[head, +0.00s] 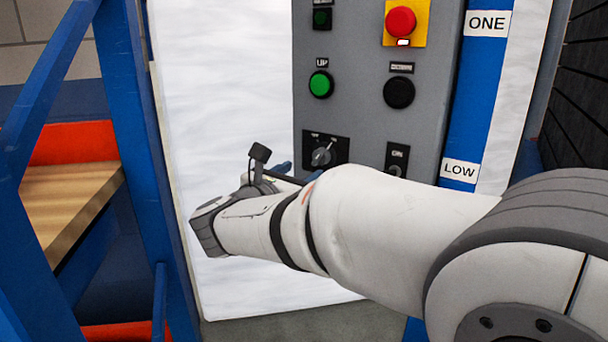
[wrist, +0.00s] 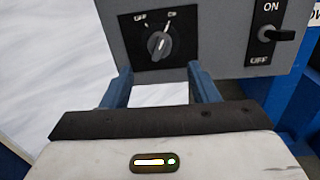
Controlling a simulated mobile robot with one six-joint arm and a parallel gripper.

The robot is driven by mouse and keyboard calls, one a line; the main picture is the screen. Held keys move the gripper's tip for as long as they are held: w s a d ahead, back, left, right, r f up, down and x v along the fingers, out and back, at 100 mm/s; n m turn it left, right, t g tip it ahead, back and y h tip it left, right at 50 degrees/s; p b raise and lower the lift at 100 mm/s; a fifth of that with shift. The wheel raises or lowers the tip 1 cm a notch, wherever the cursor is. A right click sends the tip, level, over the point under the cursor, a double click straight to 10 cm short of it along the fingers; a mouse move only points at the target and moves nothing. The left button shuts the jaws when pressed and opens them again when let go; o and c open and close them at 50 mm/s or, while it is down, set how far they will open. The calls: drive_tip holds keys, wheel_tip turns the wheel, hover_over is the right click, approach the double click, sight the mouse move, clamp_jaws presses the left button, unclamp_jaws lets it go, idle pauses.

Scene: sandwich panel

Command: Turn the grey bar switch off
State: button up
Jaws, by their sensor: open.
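The grey bar switch (head: 322,154) is a rotary knob on a black plate low on the grey control panel. It also shows in the wrist view (wrist: 159,44), with a label on each side above it; the left one seems to read OFF and the right one ON. Its bar leans up and to the right, towards the right label. My gripper (wrist: 160,70) is open and empty, its two blue fingers below the knob and apart from it in the picture. In the head view a blue finger (head: 283,167) shows just left of the knob's plate; the rest is mostly hidden by my arm.
A black lever switch (wrist: 277,34) marked ON and OFF sits right of the knob. Above are a green UP button (head: 321,84), a black button (head: 399,92) and a red stop button (head: 401,21). A blue rack (head: 135,100) stands at left.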

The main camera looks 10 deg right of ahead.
sight(316, 161)
drive_tip(key=b+x, duration=0.1)
drive_tip(key=x, duration=0.6)
drive_tip(key=shift+c, duration=0.3)
drive_tip(key=shift+a, duration=0.1)
drive_tip(key=c, duration=0.9)
